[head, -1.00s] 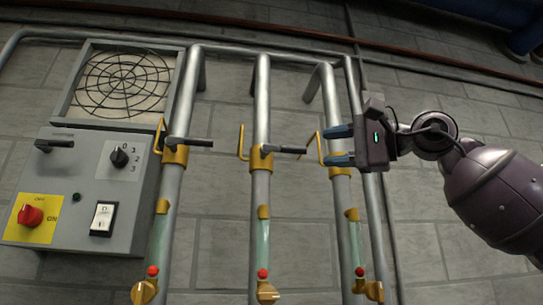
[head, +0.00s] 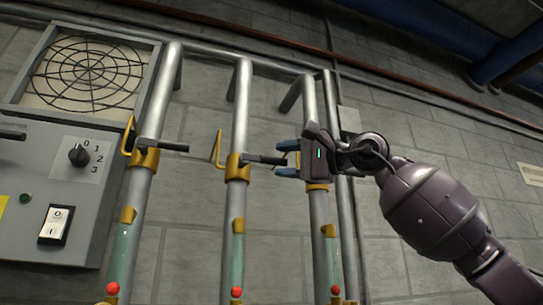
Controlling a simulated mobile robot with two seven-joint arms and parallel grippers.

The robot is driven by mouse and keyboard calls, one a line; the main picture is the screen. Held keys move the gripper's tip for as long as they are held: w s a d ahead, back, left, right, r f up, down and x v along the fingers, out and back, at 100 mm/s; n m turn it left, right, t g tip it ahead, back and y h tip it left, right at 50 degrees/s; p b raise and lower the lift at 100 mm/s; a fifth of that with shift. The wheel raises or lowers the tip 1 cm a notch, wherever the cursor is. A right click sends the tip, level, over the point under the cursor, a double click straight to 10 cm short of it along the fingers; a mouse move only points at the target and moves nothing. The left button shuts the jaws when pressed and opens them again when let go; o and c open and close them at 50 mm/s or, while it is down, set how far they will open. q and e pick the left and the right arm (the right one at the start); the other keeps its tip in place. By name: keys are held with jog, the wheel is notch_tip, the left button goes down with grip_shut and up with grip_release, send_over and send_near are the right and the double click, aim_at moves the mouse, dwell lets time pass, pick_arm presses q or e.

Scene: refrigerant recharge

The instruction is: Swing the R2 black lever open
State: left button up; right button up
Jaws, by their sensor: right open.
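Three grey vertical pipes each carry a brass valve. No R2 label is readable. The middle valve (head: 237,168) has a black lever (head: 265,159) pointing right, roughly level, and a yellow bracket (head: 217,150) on its left. My right gripper (head: 284,159) is open, its blue fingertips one above and one below the tip of that middle lever. I cannot tell whether they touch it. The left valve (head: 143,155) has a similar black lever (head: 172,146) pointing right. The right pipe's valve is mostly hidden behind my right gripper. My left gripper is not in view.
A grey control box (head: 62,190) with a dial and switch is at the left, below a fan grille (head: 88,75). Sight tubes with red balls sit lower on the pipes. A horizontal pipe (head: 250,62) joins them above. Open wall lies right.

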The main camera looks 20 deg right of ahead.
aim_at(277, 161)
jog(key=shift+p+x, duration=0.3)
jog(key=shift+x, duration=1.4)
jog(key=shift+c, duration=0.3)
grip_shut()
